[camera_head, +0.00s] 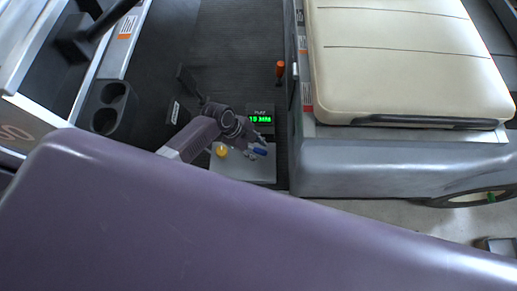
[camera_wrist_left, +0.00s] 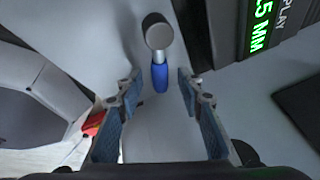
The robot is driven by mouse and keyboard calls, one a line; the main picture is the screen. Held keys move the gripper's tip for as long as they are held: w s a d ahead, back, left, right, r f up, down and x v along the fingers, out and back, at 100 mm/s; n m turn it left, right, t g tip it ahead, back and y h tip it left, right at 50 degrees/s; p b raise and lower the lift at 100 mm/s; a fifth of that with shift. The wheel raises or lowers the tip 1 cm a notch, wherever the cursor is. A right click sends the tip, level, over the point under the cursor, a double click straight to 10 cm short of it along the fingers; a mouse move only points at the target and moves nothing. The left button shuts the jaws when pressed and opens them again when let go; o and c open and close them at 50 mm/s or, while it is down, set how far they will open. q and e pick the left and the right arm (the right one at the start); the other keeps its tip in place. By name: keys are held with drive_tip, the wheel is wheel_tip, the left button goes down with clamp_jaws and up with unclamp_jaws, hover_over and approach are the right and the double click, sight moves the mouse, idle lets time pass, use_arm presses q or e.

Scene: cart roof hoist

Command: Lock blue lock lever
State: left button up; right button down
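The blue lock lever (camera_wrist_left: 160,77) shows in the left wrist view as a blue grip on a silver stem with a round grey pivot (camera_wrist_left: 158,36). In the head view its blue grip (camera_head: 260,151) lies over the light grey panel (camera_head: 255,175). My left gripper (camera_wrist_left: 160,90) is open, with one finger on each side of the blue grip and a visible gap on both sides. How far the fingertips are from it in depth is hard to tell. In the head view my left gripper (camera_head: 256,145) is small and partly hidden by its own wrist. My right gripper is not in view.
A display with green digits (camera_head: 260,119) stands just behind the lever; it also shows in the wrist view (camera_wrist_left: 262,25). A yellow knob (camera_head: 221,151) is left of the lever. A cart body with a cream seat (camera_head: 400,60) borders the right.

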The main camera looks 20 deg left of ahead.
use_arm(q)
drive_tip(key=shift+c, duration=0.6)
clamp_jaws()
